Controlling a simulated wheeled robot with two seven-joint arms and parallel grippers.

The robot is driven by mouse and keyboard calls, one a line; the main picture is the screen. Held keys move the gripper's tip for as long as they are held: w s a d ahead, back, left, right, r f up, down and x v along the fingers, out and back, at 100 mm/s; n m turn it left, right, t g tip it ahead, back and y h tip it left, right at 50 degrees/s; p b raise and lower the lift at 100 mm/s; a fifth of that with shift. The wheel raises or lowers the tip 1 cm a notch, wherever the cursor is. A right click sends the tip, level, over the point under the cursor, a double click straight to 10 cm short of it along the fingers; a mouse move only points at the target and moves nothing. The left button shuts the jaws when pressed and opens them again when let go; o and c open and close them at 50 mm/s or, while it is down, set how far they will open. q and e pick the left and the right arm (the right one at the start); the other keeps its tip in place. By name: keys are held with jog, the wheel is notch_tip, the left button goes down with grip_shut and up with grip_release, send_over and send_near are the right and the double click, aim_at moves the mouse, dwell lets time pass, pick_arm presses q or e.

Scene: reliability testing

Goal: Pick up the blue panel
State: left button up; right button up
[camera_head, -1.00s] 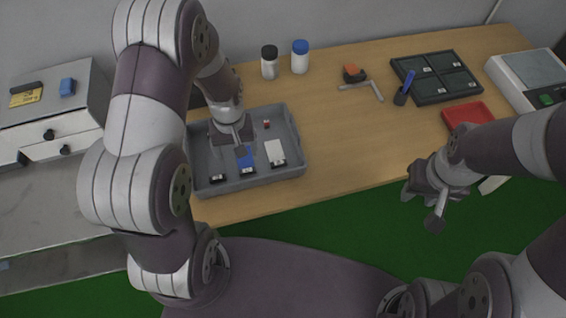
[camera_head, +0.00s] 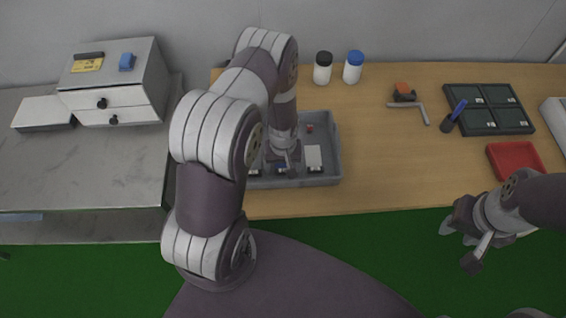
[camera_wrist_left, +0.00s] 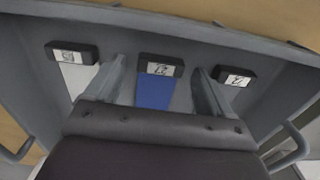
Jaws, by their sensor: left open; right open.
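The blue panel (camera_wrist_left: 154,92) has a black end block with a white label and lies in the grey tray (camera_wrist_left: 280,48). In the wrist view it shows between the two spread fingers of my left gripper (camera_wrist_left: 159,66). In the head view my left gripper (camera_head: 287,165) is down over the tray and hides most of the blue panel. The left fingers are open and not closed on anything; contact with the panel cannot be told. My right gripper (camera_head: 458,246) is open and empty at the right, over the green floor in front of the table.
A white panel (camera_head: 313,155) lies beside the blue one, and another labelled black end block (camera_wrist_left: 235,77) is on the other side. The tray walls stand close around. Two bottles (camera_head: 322,68), a dark compartment tray (camera_head: 490,108) and a red tray (camera_head: 516,160) are on the table (camera_head: 385,160).

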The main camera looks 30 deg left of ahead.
pick_arm(q)
jog(key=shift+r, duration=0.1)
jog(key=c, duration=1.1)
